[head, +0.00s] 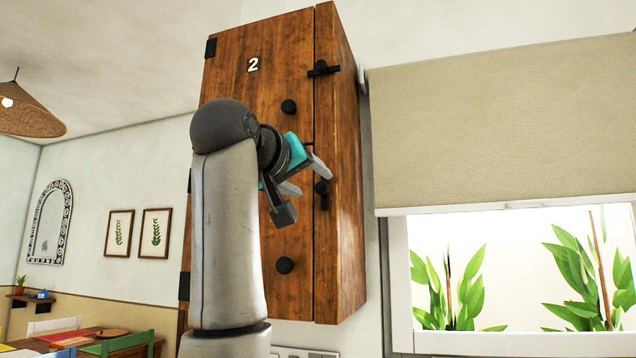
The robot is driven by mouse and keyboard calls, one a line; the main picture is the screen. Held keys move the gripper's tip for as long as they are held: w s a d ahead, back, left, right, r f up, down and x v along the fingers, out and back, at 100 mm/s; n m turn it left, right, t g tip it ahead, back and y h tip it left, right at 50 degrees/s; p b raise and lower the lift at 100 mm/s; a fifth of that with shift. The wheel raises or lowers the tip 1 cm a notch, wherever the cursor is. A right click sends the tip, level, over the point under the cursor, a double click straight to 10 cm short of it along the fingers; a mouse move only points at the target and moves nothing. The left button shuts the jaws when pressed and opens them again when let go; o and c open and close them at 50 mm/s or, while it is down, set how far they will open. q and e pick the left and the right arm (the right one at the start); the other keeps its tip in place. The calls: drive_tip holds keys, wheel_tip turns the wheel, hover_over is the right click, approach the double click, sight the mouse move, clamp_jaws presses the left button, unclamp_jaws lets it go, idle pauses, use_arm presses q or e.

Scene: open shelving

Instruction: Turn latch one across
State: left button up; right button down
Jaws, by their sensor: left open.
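A wooden cabinet (340,130) hangs on the wall with two doors, one above the other. The upper door (235,85) bears the number 2, and its black latch (323,69) lies across the door edge. The lower door (290,300) has a black latch (323,190) at its right edge, which looks turned upright. My arm covers where a number on the lower door might be. My left gripper (312,183) is open beside the lower latch, its fingertips close to it. I cannot tell whether they touch it. My right gripper is not in view.
Round black knobs stick out from the upper door (288,107) and the lower door (284,265). A window with a beige blind (500,120) is to the right. A table (110,342) with chairs stands at the lower left.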

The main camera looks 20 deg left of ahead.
sight(320, 188)
use_arm(q)
drive_tip(key=w, duration=0.3)
drive_tip(key=shift+w+d+p, duration=0.2)
drive_tip(key=shift+w+p, duration=0.1)
drive_tip(key=shift+w, duration=0.6)
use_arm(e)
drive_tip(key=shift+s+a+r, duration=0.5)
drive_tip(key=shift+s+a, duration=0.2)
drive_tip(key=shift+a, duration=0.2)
use_arm(q)
drive_tip(key=shift+c, duration=0.3)
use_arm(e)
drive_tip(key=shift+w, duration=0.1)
use_arm(q)
drive_tip(key=shift+c, duration=1.4)
clamp_jaws()
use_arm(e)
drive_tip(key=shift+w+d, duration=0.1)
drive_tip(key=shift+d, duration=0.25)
